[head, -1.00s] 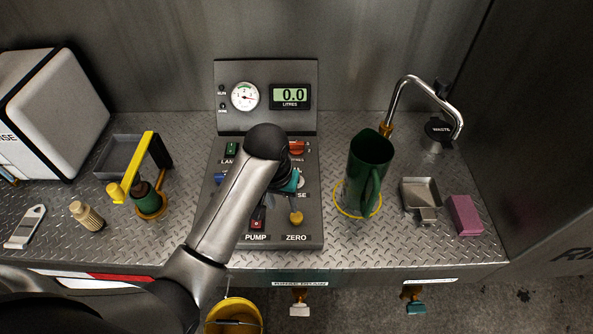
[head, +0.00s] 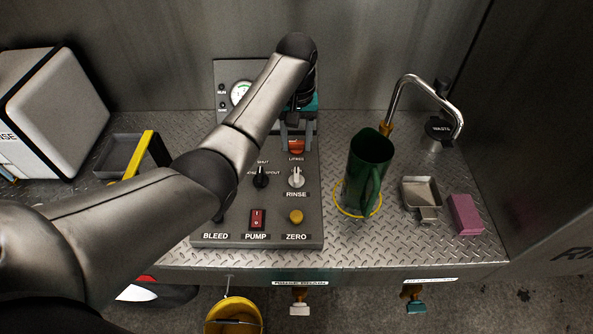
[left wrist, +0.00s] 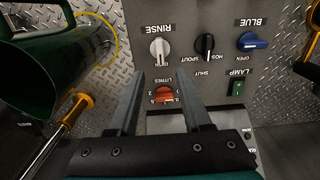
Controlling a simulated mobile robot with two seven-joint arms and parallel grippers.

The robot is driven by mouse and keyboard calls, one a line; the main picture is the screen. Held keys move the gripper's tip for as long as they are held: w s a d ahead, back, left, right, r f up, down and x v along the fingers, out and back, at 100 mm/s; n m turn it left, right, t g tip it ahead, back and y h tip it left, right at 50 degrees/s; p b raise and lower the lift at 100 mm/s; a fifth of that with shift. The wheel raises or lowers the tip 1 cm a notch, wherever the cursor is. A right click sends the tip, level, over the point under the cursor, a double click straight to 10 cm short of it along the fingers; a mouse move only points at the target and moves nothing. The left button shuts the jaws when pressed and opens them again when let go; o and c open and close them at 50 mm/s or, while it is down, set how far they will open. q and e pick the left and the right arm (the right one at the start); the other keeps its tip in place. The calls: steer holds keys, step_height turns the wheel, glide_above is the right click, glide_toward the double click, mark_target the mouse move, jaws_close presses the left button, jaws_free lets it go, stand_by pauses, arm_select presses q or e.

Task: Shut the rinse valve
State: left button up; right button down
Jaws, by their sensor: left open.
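The rinse valve is a pale grey knob (head: 296,178) above the RINSE label on the sloping panel. Its grip stands roughly upright in the head view; I cannot tell which end is the pointer. It also shows in the left wrist view (left wrist: 160,49), beyond the fingertips, with an OPEN mark beside it. My left gripper (head: 298,141) is open and empty, over the upper right of the panel near the orange LITRES control (head: 296,147). In the left wrist view my left gripper (left wrist: 160,78) has both fingers apart, with the orange control between them. My right gripper is not in view.
A black selector knob (head: 261,178) is left of the rinse knob. A red PUMP switch (head: 257,219) and yellow ZERO button (head: 296,216) are below. A green jug (head: 367,165) stands right of the panel. A metal spout (head: 408,80) is behind it.

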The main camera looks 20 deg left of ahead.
mark_target(296, 174)
arm_select(q)
step_height(296, 174, down, 11)
steer(key=shift+f+b, duration=0.15)
steer(key=shift+b, duration=0.9)
jaws_close()
